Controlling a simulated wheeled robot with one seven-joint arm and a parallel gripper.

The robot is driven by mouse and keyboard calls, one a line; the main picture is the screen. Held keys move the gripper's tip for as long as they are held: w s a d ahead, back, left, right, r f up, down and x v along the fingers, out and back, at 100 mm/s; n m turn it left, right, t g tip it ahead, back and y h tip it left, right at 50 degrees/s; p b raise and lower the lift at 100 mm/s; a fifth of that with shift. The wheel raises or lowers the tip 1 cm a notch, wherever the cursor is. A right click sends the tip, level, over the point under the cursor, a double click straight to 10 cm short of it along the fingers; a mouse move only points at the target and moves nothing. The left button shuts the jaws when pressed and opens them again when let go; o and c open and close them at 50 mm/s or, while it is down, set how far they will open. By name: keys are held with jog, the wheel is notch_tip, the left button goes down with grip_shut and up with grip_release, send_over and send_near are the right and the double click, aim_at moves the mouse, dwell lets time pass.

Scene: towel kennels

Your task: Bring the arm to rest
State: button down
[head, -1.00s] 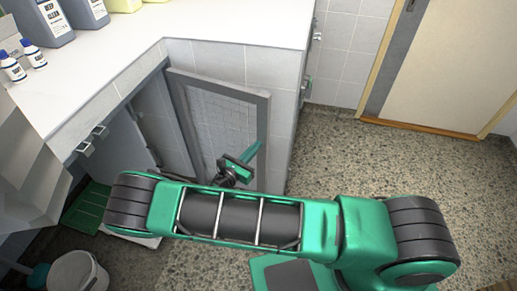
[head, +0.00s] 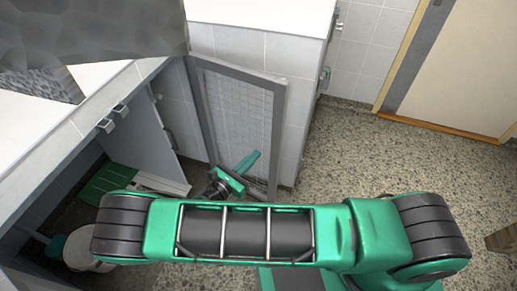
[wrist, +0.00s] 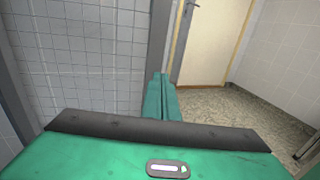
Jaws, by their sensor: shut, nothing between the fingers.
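My gripper (head: 248,163) is low in front of the open mesh kennel door (head: 240,115) in the head view. Its green fingers are together with nothing between them. In the wrist view the closed fingers (wrist: 160,98) point away over the grey floor, toward the cream room door (wrist: 208,45). My green and black arm stretches across the bottom of the head view and hides part of the floor.
The white counter (head: 270,12) stands above the kennels. A grey rough shape (head: 90,30) covers the upper left. A green slatted piece (head: 105,185) and a whitish bucket (head: 85,256) are at lower left.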

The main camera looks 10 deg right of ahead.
jog(key=shift+v, duration=0.75)
jog(key=shift+s+d, duration=0.1)
jog(key=s+d+r+m+g+y, duration=0.25)
jog(key=d+r+m+g, duration=0.55)
jog(key=d, duration=0.5)
jog(key=s+d+r+m+g+y, duration=0.1)
jog(key=d+r+m+g+y, duration=0.2)
jog(key=d+r+m+g, duration=0.55)
jog(key=s+d+r+m+t+y, duration=0.1)
jog(key=s+d+r+m+y, duration=0.1)
jog(key=s+d+r+m, duration=0.2)
jog(key=s+d+r+m+t+y, duration=0.2)
jog(key=s+d+r+m+y, duration=0.1)
jog(key=s+m, duration=0.4)
jog(key=s+d+r+m+t+y, duration=0.1)
jog(key=s+d+r+m+y, duration=0.2)
jog(key=s, duration=0.8)
notch_tip(320, 180, up, 3)
jog(key=shift+d+r+m+t, duration=0.1)
jog(key=shift+d+m+t, duration=0.25)
jog(key=shift+d+m, duration=0.65)
jog(key=shift+s+a, duration=0.15)
jog(key=shift+a, duration=0.05)
